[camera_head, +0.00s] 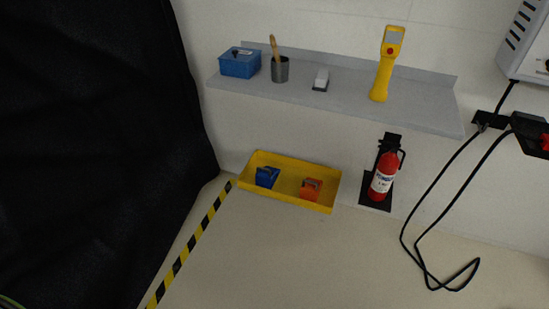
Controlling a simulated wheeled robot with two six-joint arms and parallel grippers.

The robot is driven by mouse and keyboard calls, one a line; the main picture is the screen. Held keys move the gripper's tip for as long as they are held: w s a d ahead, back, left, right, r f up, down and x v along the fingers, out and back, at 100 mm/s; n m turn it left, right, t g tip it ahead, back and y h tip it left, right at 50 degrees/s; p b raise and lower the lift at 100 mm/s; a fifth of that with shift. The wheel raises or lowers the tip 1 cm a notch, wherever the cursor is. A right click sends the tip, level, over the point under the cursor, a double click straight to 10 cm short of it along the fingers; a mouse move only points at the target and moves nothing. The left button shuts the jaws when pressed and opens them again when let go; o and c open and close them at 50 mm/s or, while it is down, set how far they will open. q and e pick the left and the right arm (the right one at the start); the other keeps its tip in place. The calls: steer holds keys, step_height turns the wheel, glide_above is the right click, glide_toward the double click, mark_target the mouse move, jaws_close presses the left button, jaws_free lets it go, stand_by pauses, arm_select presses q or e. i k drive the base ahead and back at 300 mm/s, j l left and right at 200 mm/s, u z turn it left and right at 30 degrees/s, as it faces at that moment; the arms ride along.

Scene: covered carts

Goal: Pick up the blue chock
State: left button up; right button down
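The blue chock (266,178) lies in the left part of a shallow yellow tray (322,206). The tray sits on the floor against the wall, below a grey shelf. An orange chock (311,188) lies in the same tray, to the right of the blue one and apart from it. Neither of my grippers shows in the head view.
The grey shelf (420,107) above holds a blue box (240,64), a grey cup (280,70), a small white-topped block (321,79) and a yellow handheld device (386,65). A red extinguisher (383,175) and black cable (437,195) are right; black cover (90,140) left. Front floor is clear.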

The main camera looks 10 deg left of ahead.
mark_target(266, 177)
steer(key=i+u, duration=0.1)
steer(key=i, duration=0.4)
steer(key=i+l+u, duration=0.1)
steer(key=i, duration=0.4)
steer(key=i+l+u, duration=0.1)
steer(key=i, duration=0.4)
steer(key=i+u, duration=0.15)
steer(key=k+l, duration=0.05)
